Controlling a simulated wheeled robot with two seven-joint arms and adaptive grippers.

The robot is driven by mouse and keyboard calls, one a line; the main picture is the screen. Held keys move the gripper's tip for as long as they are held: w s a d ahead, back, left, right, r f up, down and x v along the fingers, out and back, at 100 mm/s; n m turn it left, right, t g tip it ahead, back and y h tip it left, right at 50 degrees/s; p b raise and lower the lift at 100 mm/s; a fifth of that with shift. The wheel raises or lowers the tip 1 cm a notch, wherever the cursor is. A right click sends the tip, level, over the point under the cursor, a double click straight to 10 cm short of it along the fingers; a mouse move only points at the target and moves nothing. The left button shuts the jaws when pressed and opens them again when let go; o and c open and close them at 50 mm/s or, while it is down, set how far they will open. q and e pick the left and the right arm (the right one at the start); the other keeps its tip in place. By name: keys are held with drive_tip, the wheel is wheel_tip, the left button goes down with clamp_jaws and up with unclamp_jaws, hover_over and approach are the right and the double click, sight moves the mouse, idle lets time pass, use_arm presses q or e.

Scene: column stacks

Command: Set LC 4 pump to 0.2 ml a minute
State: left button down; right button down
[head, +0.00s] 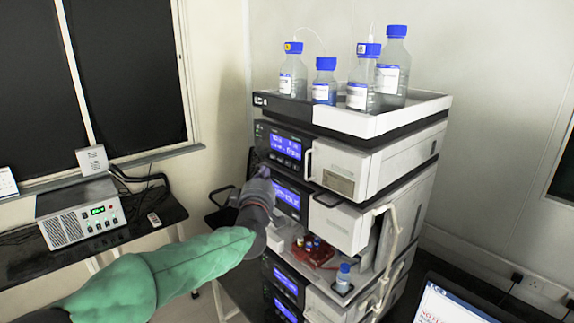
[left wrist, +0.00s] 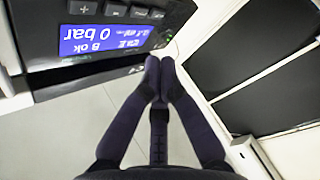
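The instrument stack (head: 335,180) stands right of centre in the head view. Its tray carries a small front label (head: 259,100), too small to read surely. The top module has a lit blue display (head: 286,146) with small buttons below it; a second display (head: 287,194) is beneath. In the left wrist view a pump display (left wrist: 104,39) appears upside down, reading "0 bar" and "B ok", with plus and minus buttons (left wrist: 115,11) along its edge. My left gripper (head: 262,170) is at the stack's front left; its fingertips (left wrist: 160,62) are together, empty, beside the panel. My right gripper is out of view.
Blue-capped bottles (head: 358,85) stand in the top tray (head: 410,112). Lower modules, a red vial rack (head: 313,252) and a hanging tube (head: 390,245) are below. A power unit (head: 82,212) is on the left bench; a laptop (head: 455,303) is lower right.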

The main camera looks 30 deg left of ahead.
sight(288, 163)
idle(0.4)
use_arm(q)
drive_tip(key=shift+s+a+r+m+g+h+p, duration=0.25)
drive_tip(key=shift+s+p, duration=0.35)
drive_tip(key=shift+p, duration=0.75)
drive_tip(key=shift+s+a+f+m+g+p, duration=0.15)
drive_tip(key=shift+s+m+g+p, duration=0.35)
drive_tip(key=shift+p, duration=0.9)
drive_tip(key=shift+s+a+r+m+g+h+p, duration=0.15)
drive_tip(key=shift+s+a+m+g+p, duration=0.15)
drive_tip(key=shift+s+p, duration=0.75)
drive_tip(key=shift+w+p, duration=0.3)
drive_tip(key=shift+w, duration=0.15)
drive_tip(key=shift+w+d+p, duration=0.55)
drive_tip(key=shift+w+p, duration=0.05)
drive_tip(key=shift+w, duration=0.75)
drive_tip(key=shift+w+d+p, duration=0.55)
drive_tip(key=shift+w, duration=0.75)
drive_tip(key=shift+w+d+p, duration=0.55)
drive_tip(key=shift+w+p, duration=0.05)
drive_tip(key=shift+w, duration=0.75)
drive_tip(key=shift+w+d, duration=0.1)
drive_tip(key=shift+w, duration=0.05)
drive_tip(key=shift+w+d, duration=0.1)
drive_tip(key=shift+w, duration=0.15)
